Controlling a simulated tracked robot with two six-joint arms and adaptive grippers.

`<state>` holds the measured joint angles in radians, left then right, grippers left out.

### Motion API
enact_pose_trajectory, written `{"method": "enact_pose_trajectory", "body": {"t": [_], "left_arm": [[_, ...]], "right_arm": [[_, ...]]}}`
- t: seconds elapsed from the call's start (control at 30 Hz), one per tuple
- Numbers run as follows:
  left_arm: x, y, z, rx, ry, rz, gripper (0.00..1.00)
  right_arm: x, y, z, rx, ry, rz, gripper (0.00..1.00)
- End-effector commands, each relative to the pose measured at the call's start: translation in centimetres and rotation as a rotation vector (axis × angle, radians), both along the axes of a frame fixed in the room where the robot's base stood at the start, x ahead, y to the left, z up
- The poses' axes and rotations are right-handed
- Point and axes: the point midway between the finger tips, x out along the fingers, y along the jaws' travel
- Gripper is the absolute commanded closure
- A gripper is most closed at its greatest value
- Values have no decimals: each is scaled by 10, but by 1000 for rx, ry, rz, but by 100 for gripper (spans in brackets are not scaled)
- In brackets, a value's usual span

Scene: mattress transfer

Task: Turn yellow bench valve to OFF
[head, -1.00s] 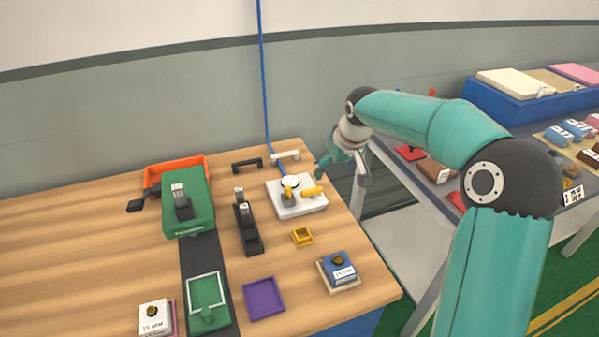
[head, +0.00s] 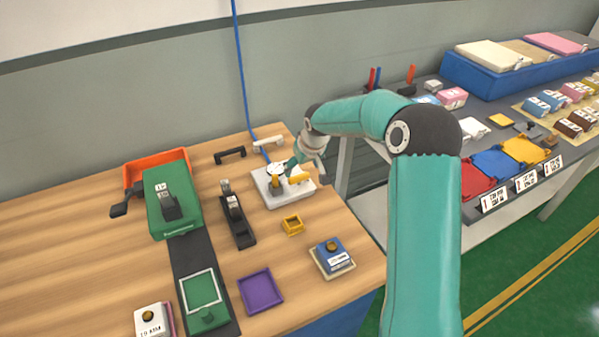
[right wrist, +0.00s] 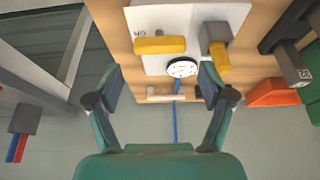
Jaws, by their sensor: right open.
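The yellow valve handle (head: 299,179) lies on the right part of a white plate (head: 283,199) near the bench's right edge. In the right wrist view the handle (right wrist: 160,45) is a yellow bar lying crosswise, with small upside-down lettering beside it that I cannot read surely. A round white gauge (right wrist: 182,67) and a grey block with a yellow end (right wrist: 218,55) are on the same plate. My right gripper (right wrist: 162,88) is open and empty, its fingers apart from the handle. In the head view it is close behind the plate, partly hidden by its own wrist. My left gripper is out of view.
A blue hose (head: 243,80) runs down the wall to the plate. A white bar handle (head: 268,143) and a black one (head: 230,155) lie behind it. Another table with coloured trays (head: 492,164) is at right.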

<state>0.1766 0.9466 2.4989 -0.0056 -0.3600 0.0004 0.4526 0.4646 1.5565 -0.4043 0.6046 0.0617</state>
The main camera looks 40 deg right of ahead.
Motion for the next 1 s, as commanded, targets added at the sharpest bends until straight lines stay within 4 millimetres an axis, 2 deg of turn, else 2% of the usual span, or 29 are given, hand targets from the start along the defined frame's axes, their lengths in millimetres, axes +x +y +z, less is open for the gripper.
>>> {"method": "enact_pose_trajectory", "body": {"t": [0.1,0.3,0.7,1.0], "left_arm": [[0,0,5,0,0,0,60],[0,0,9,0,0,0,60],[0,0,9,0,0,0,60],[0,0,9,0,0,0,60]], "right_arm": [[8,-3,-20,1,3,-1,19],[17,-6,-42,-1,-1,-1,19],[19,-7,-49,-1,-1,-1,19],[19,-7,-49,-1,-1,-1,64]]}}
